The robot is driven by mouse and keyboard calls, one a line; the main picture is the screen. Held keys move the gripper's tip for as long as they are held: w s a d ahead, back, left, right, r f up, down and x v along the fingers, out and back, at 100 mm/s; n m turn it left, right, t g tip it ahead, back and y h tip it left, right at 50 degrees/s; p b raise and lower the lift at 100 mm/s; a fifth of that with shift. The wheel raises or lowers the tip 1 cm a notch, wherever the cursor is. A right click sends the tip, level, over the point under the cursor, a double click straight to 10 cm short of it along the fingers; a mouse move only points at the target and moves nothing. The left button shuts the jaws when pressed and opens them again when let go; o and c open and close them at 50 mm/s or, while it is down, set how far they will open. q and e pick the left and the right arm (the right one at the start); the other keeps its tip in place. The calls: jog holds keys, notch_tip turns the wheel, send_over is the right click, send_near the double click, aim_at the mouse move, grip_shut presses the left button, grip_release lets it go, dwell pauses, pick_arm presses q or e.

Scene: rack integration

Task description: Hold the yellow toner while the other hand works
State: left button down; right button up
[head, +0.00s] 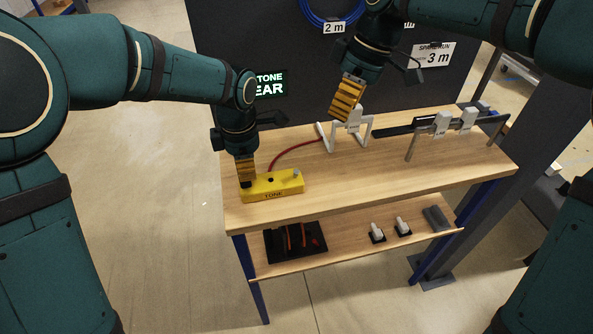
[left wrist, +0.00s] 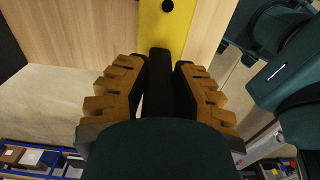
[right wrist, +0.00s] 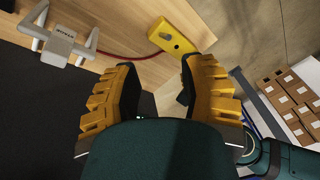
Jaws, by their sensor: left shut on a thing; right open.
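The yellow toner (head: 273,186) lies on the wooden bench top near its front left corner, with "TONE" on its front face. A red cable runs from it toward a grey stand (head: 345,133). My left gripper (head: 246,181) points down at the toner's left end and is shut on a black part there. The toner also shows in the left wrist view (left wrist: 167,28), with the black part between the fingers. My right gripper (head: 345,112) is open and empty above the bench, near the grey stand. The toner is apart from it in the right wrist view (right wrist: 172,37).
A dark rail with white pieces (head: 442,124) stands at the bench's right. The lower shelf (head: 345,245) holds a black tray (head: 296,242), two small white-topped parts and a grey block.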

jog(key=w+a+f+n+g, duration=0.25)
jog(key=f+n, duration=0.25)
jog(key=n, duration=1.5)
send_near(297, 176)
jog(key=x, duration=0.8)
jog(key=shift+s+a+f, duration=0.25)
jog(key=shift+a, duration=0.1)
